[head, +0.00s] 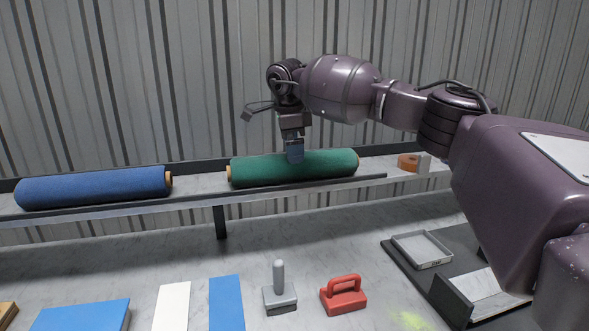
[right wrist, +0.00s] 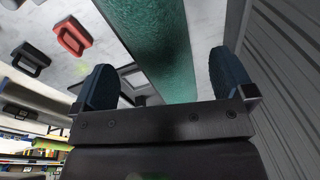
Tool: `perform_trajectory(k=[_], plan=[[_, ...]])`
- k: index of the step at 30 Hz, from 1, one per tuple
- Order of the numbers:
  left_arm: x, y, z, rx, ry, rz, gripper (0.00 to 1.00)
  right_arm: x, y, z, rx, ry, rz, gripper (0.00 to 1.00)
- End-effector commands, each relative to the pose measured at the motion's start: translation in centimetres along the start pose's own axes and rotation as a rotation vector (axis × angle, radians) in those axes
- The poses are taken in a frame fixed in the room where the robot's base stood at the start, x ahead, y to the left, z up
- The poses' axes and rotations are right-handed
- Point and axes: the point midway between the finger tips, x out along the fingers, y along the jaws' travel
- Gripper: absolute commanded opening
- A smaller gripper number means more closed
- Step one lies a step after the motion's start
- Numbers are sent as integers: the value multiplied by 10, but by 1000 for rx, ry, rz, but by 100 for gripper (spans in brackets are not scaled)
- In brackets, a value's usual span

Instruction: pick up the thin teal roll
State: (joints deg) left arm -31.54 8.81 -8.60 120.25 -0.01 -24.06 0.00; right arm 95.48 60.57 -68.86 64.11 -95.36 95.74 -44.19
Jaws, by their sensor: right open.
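The thin teal roll (head: 325,165) lies lengthwise on the raised shelf at the back, a dark green-teal cylinder with a tan core end at each side. My right gripper (head: 294,152) points down at the middle of this roll and covers part of it. In the right wrist view the teal roll (right wrist: 160,60) runs between the two blue fingertips of the open right gripper (right wrist: 160,85). It is apart from the left finger in that picture, and contact with either finger cannot be told. My left gripper is not in view.
A blue roll (head: 95,187) lies on the same shelf (head: 200,194) to the left. An orange tape ring (head: 408,161) sits at its right. Below, the bench holds a grey-handled tool (head: 279,292), a red-handled block (head: 343,295), blue sheets (head: 226,303) and a grey tray (head: 421,250).

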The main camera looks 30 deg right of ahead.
Motion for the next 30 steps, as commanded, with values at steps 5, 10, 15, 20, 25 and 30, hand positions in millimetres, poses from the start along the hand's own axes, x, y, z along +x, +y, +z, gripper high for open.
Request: perform_trajectory(k=[5,10,15,20,25,30], plan=[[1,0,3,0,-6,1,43,17,0,-2,1,2,2,100],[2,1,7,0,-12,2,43,42,1,-2,0,2,4,100],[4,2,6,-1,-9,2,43,51,1,-2,1,0,1,100],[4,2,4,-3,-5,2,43,50,1,-2,1,-1,0,100],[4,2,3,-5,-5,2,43,50,1,-2,1,-1,0,76],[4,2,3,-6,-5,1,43,50,1,-2,1,-1,0,49]])
